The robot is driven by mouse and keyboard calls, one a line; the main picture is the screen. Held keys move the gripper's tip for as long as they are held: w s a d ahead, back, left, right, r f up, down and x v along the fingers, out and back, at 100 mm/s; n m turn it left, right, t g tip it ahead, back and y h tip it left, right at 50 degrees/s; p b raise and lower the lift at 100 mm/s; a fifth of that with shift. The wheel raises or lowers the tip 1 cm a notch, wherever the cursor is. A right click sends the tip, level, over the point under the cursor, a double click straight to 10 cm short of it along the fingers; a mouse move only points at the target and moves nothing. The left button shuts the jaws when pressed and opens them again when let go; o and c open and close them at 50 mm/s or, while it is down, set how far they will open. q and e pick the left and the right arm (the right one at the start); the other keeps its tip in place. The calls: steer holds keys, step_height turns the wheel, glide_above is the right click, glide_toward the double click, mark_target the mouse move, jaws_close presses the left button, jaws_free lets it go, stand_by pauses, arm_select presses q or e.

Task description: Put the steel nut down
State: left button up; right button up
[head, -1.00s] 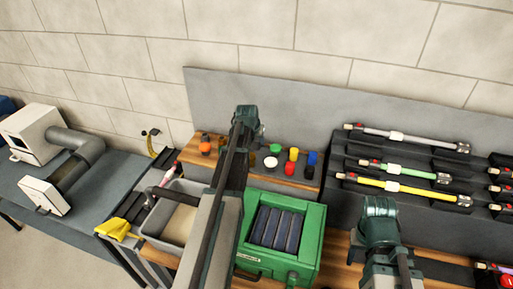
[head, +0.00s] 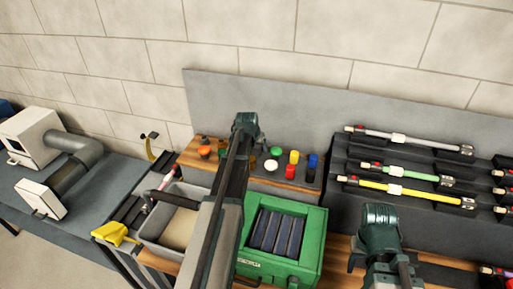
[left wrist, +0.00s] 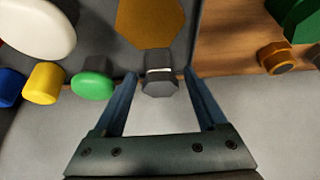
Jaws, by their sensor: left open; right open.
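A grey six-sided piece with a bright band, which looks like the steel nut (left wrist: 161,84), stands between the fingertips of my left gripper (left wrist: 160,88) in the left wrist view. The fingers are spread, with a gap on each side of it. In the head view my left gripper (head: 245,140) is over the back of the bench, and my forearm hides the nut. My right gripper (head: 372,250) is low at the right in the head view, empty as far as I see, its fingers mostly hidden by the arm.
White (left wrist: 38,25), green (left wrist: 92,84), yellow (left wrist: 42,82) and blue (left wrist: 10,86) caps stand left of the nut. An orange-brown nut (left wrist: 275,57) lies at the right.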

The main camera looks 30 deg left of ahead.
arm_select(q)
steer(key=shift+r, duration=0.1)
steer(key=shift+r, duration=0.15)
steer(key=p+v, duration=1)
steer(key=v, duration=0.1)
steer(key=shift+s+r+p, duration=0.25)
steer(key=shift+r+p, duration=0.1)
steer(key=shift+p, duration=0.05)
steer(key=s+d+f+m+g+h, duration=0.1)
steer(key=s+d, duration=0.2)
steer(key=d, duration=0.7)
steer(key=s+d+f+m+g, duration=0.1)
steer(key=s+d+m+g, duration=0.15)
steer(key=d, duration=0.75)
steer(key=s+d+m+g, duration=0.2)
steer(key=s+d, duration=1.3)
steer(key=s, duration=0.1)
steer(key=shift+d+f+m+y, duration=0.25)
steer(key=shift+d+m+y, duration=0.1)
steer(key=shift+d+y, duration=0.05)
